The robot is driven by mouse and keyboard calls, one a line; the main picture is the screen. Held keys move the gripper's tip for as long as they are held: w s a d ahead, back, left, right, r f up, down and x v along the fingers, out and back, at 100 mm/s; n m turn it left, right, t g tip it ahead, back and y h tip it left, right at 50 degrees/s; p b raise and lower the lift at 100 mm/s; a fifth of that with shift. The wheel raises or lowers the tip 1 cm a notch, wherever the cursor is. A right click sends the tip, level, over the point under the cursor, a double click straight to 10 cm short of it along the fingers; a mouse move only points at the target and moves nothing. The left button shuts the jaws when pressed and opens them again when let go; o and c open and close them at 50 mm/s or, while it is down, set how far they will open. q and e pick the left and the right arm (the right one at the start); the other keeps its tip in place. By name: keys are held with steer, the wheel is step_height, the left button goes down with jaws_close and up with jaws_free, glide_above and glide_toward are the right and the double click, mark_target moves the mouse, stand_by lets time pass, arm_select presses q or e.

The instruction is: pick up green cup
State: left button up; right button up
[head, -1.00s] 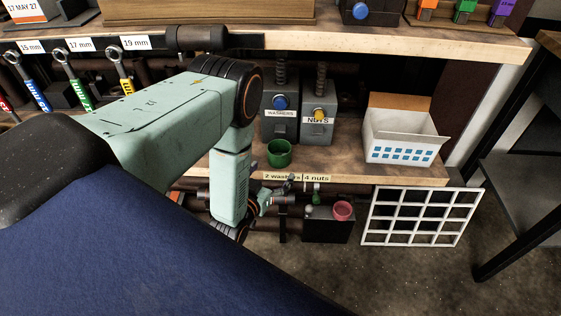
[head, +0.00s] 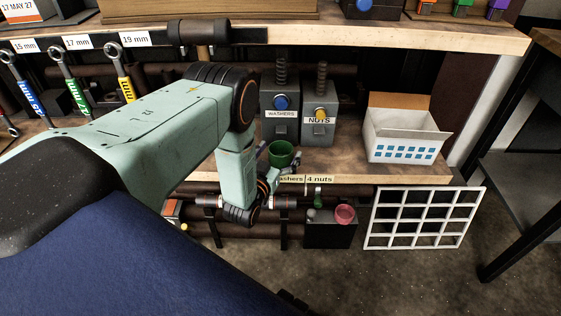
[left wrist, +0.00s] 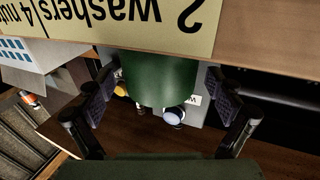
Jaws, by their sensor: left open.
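The green cup (head: 280,155) stands on the wooden shelf in front of the washers and nuts dispensers. My left gripper (head: 279,165) is at the cup, open, with a finger to either side of it. The left wrist view shows the green cup (left wrist: 160,78) between the two spread pads of the left gripper (left wrist: 161,84). My right gripper is not in view.
The washers dispenser (head: 281,112) and nuts dispenser (head: 318,118) stand close behind the cup. A white bin (head: 402,142) sits to the right. A label (head: 320,179) is on the shelf's front edge.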

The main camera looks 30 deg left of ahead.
arm_select(q)
steer(key=shift+w+a, duration=0.1)
steer(key=shift+w, duration=0.4)
steer(key=shift+s+r, duration=0.1)
steer(key=shift+s, duration=0.05)
steer(key=c, duration=1.2)
steer(key=shift+c, duration=0.8)
